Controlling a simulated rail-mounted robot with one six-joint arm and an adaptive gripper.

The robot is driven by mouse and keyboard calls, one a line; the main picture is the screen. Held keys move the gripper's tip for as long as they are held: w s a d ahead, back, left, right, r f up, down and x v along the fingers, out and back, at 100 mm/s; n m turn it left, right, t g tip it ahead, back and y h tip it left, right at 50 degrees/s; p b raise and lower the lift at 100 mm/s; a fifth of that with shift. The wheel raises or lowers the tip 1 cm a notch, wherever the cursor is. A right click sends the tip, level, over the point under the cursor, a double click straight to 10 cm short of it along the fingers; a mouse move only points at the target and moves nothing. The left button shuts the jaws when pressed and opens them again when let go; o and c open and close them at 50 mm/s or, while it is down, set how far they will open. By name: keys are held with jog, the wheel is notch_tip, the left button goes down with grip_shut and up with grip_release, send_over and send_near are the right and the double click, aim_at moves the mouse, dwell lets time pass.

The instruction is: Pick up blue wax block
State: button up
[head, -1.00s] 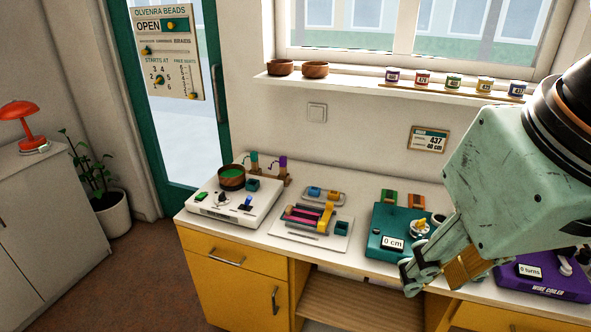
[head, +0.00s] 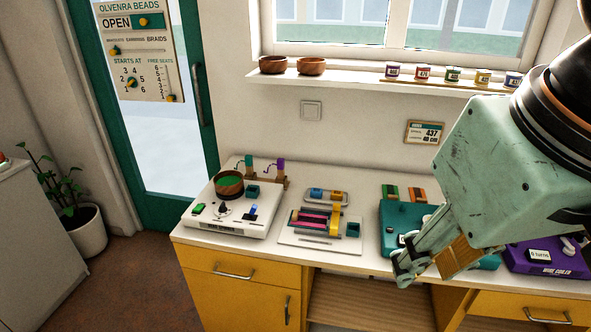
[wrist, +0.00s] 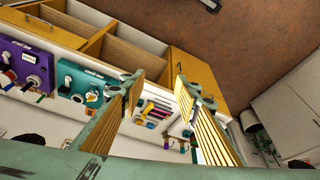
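A small blue block (head: 316,193), which looks like the blue wax block, lies in a pale tray (head: 345,199) towards the back of the bench in the head view. An orange-yellow block (head: 334,197) lies beside it. My gripper (head: 425,268) is to the right and nearer the camera, over the front of the bench and well apart from the tray. In the wrist view my gripper (wrist: 160,82) shows its two ribbed fingers spread, with nothing held between them.
Left of the tray is a white machine (head: 210,222) with a wooden bowl (head: 229,186). A board with coloured bars (head: 316,222) lies in front of the tray. A teal machine (head: 392,215) and a purple wire coiler (head: 545,262) stand to the right. A window sill (head: 350,78) juts above.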

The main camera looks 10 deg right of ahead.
dwell(0.4)
jog(key=w+r+m+g+p, duration=0.1)
jog(key=w+r, duration=0.2)
jog(key=w, duration=0.6)
jog(key=w+r+p, duration=0.1)
jog(key=w+r, duration=0.2)
jog(key=w, duration=0.5)
jog(key=m+g+p, duration=0.3)
jog(key=p, duration=0.3)
send_over(316, 190)
notch_tip(316, 190, down, 28)
jog(key=shift+f, duration=0.15)
jog(key=shift+f+b, duration=0.65)
jog(key=shift+f, duration=3.6)
